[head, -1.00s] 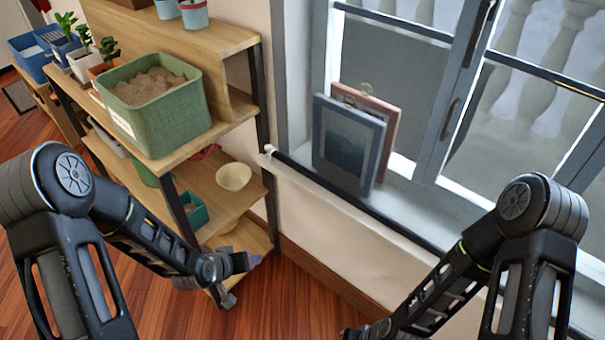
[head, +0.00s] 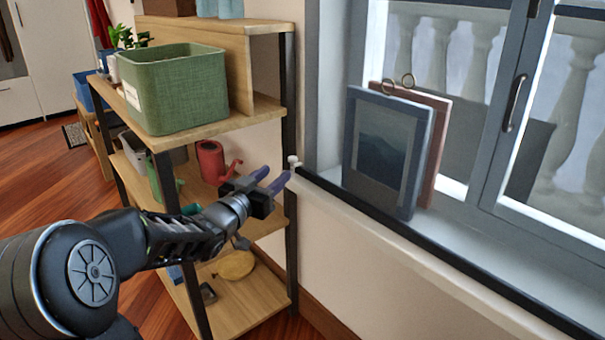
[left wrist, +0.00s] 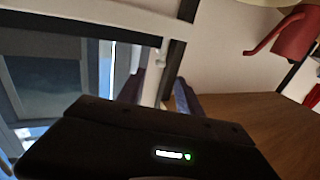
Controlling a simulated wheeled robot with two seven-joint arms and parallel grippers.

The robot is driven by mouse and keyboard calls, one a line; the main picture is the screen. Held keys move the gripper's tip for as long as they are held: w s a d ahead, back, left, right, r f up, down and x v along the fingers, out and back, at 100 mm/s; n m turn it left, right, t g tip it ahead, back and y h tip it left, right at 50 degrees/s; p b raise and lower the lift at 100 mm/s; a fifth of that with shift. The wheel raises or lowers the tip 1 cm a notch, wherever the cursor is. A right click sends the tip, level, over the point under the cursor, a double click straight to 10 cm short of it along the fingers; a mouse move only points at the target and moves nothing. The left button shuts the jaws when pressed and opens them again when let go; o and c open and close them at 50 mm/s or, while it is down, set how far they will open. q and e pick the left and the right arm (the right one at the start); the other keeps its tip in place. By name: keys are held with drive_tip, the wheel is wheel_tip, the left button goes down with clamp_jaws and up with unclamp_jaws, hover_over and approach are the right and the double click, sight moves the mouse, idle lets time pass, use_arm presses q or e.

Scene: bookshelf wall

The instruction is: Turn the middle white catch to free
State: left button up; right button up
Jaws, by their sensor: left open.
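A small white piece (left wrist: 160,62) beside the dark bar in the left wrist view looks like the same catch. My left gripper (head: 273,177) is open and empty, with its purple-grey fingers pointing towards the catch. In the head view the fingertips appear just below and left of it; contact is not visible. My right gripper is out of view.
A wooden shelf unit (head: 235,125) stands left of the sill, with a green bin (head: 178,95) on top. A red watering can (head: 212,160) sits close behind my left gripper. Two picture frames (head: 385,150) lean on the sill before the window.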

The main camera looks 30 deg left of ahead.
sight(290, 161)
use_arm(q)
drive_tip(key=w, duration=0.2)
drive_tip(key=w+b, duration=0.1)
drive_tip(key=w, duration=0.2)
drive_tip(key=w+a+b, duration=0.1)
drive_tip(key=w, duration=0.1)
drive_tip(key=shift+w, duration=0.4)
clamp_jaws()
idle(0.3)
